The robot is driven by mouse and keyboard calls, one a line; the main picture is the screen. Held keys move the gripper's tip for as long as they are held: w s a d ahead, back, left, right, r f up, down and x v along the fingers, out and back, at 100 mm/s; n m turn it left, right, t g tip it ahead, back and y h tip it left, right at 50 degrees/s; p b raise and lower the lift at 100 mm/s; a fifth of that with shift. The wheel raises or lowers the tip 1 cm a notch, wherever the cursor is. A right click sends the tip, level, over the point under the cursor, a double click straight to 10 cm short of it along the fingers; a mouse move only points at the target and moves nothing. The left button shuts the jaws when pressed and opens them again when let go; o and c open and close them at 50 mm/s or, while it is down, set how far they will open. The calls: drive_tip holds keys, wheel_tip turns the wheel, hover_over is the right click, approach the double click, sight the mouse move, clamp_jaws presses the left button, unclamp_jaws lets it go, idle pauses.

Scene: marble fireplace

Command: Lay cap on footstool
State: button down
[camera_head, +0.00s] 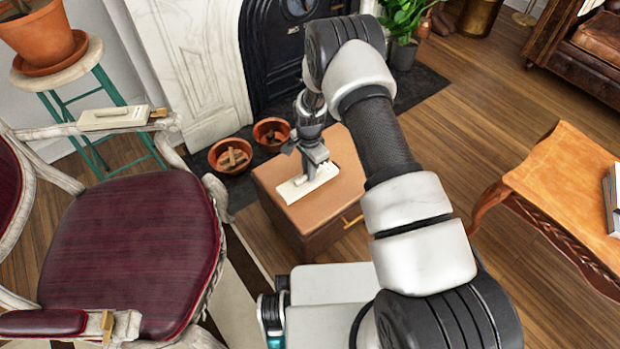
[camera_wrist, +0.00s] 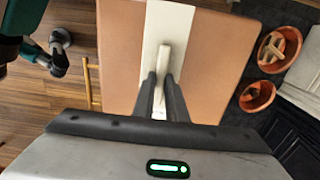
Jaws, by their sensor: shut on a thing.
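A cream flat rectangular piece with a raised grip, which I take as the cap (camera_head: 293,190), lies flat at the top of the brown footstool (camera_head: 283,172). I cannot tell whether it touches the surface or hovers just above it. My gripper (camera_head: 314,166) points down over the footstool and is shut on the cap's grip. In the wrist view, my gripper's fingers (camera_wrist: 163,88) pinch the grip at the middle of the cap (camera_wrist: 168,22), with the footstool's tan top (camera_wrist: 215,60) beneath on both sides. The fingers hide part of the cap.
Terracotta bowls (camera_head: 231,156) stand by the hearth behind the footstool. A wooden table (camera_head: 570,190) is at right. Wood floor is clear between footstool and table.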

drive_tip(key=shift+f+b, duration=0.35)
drive_tip(key=shift+f, duration=1.25)
drive_tip(key=shift+f, duration=0.2)
drive_tip(key=c, duration=1.8)
unclamp_jaws()
drive_tip(key=shift+o, duration=0.2)
drive_tip(key=shift+r, duration=0.1)
